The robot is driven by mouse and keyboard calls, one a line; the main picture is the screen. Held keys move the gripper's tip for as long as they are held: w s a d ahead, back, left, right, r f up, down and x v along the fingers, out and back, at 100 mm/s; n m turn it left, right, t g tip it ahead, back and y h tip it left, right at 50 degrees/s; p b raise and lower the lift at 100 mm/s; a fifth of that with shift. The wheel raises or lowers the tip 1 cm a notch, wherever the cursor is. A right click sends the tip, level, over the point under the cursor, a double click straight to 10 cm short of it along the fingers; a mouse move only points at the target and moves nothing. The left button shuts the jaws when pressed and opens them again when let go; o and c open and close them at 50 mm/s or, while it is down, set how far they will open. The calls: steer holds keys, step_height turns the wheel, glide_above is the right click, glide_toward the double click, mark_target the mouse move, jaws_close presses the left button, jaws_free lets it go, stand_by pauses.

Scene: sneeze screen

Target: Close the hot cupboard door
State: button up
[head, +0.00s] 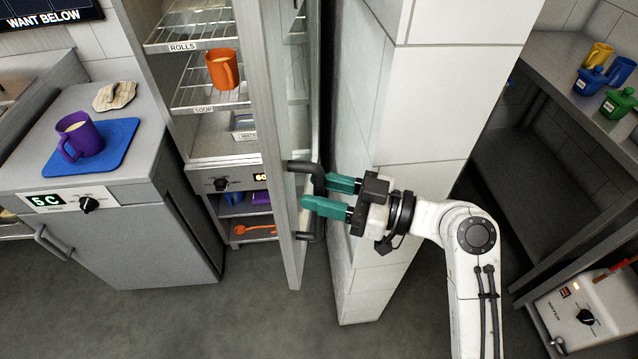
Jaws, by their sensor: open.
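The hot cupboard (190,128) stands at the centre left, with wire shelves labelled ROLLS and SOUP. Its door (271,120) is open, swung out toward me and seen nearly edge-on. A dark bar handle (319,205) is on the door's right face. My gripper (316,192) comes from the right with two green fingers pointing left, open. The fingertips are at the handle, and the handle appears to lie between or just beside them; I cannot tell whether they touch. An orange mug (222,69) stands on a shelf inside.
A white tiled pillar (420,90) stands close behind my gripper. At left, a counter (100,190) bears a purple mug (79,137) on a blue mat (118,140). A steel table (560,60) with colored pots is at right. Grey floor lies below the door.

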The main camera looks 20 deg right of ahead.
steer(key=shift+w+a, duration=0.25)
steer(key=shift+a, duration=0.1)
jaws_close()
stand_by(0.5)
